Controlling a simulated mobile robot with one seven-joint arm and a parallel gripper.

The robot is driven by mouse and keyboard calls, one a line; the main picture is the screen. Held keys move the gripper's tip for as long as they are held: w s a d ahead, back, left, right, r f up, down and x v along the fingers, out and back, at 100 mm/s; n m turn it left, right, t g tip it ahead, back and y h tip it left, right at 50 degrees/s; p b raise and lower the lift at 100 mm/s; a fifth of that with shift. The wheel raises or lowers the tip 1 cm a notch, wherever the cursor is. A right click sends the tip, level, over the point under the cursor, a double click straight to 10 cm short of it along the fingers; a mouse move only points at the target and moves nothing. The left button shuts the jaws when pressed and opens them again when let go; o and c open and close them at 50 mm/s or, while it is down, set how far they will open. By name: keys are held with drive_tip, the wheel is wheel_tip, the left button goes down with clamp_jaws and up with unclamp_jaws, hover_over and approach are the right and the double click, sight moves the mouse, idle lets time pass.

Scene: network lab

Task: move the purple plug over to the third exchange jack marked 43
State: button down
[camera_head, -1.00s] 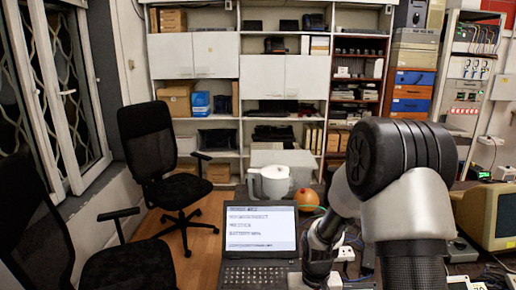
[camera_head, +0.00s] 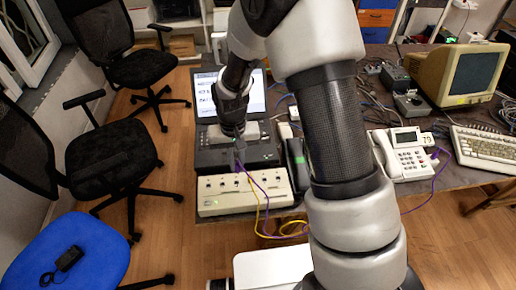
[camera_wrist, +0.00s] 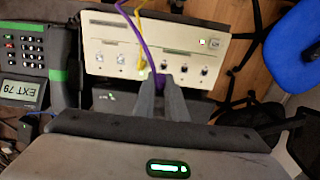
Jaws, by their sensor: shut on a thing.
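The cream exchange box (camera_head: 217,207) stands at the front of the table, with a row of jacks along its panel; the number marks are too small to read. The box also fills the top of the wrist view (camera_wrist: 105,32). My gripper (camera_head: 239,166) points down at the far edge of the box. In the wrist view its fingers (camera_wrist: 162,84) are closed around the purple plug, which is mostly hidden between them. The purple cable (camera_wrist: 143,40) runs up from the fingers across the box. I cannot tell whether the plug touches a jack.
A yellow cable (camera_wrist: 139,45) reaches the jack row close beside the fingers. A laptop (camera_head: 258,92) stands behind the box. A dark phone (camera_wrist: 22,55) showing "EXT 79" is beside it. A white phone (camera_head: 404,155), keyboard (camera_head: 485,147) and monitor (camera_head: 470,73) are to the right.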

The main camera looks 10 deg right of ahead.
drive_tip(key=shift+a, duration=0.4)
drive_tip(key=b, duration=0.3)
hover_over(237, 185)
drive_tip(key=shift+w+f, duration=0.2)
drive_tip(key=shift+f, duration=1)
drive_tip(key=shift+w+f, duration=0.15)
drive_tip(key=shift+f, duration=1)
drive_tip(key=c, duration=2.4)
unclamp_jaws()
clamp_jaws()
drive_tip(key=shift+f+b, duration=0.9)
